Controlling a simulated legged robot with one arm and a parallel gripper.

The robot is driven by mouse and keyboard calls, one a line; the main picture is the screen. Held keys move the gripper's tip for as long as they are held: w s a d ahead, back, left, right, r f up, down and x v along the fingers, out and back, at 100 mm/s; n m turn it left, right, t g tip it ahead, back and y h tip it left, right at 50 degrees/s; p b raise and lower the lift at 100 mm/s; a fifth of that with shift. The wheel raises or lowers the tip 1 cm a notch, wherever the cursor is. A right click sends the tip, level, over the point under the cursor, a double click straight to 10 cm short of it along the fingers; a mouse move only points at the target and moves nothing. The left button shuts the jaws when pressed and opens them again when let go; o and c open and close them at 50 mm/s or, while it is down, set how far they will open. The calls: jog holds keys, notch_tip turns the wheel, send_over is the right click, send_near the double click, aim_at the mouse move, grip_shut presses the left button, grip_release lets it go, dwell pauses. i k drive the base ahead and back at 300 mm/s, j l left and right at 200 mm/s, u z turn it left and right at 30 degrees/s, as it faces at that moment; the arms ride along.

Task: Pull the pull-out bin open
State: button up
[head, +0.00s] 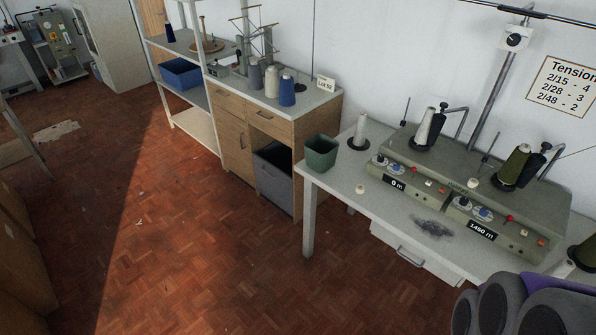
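The pull-out bin (273,188) is a dark grey bin in the lower right bay of a wooden cabinet (238,150). Its front looks about flush with the cabinet, and a dark gap shows above its rim. A drawer front sits above the bay, and a door with a handle is to its left. The bin's inside is too dark to make out. My gripper is not in view. Rounded grey and purple parts at the bottom right look like parts of my own arm.
A table (330,180) with winding machines (470,190) stands right of the cabinet, its leg near the bin. A green bin (321,152) sits at the table's left corner. Shelves (185,80) stand to the left. The parquet floor (190,250) before the cabinet is clear.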

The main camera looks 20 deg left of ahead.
aim_at(290, 173)
jog(key=u, duration=1.05)
jog(key=i+u, duration=0.4)
jog(key=i, duration=3.05)
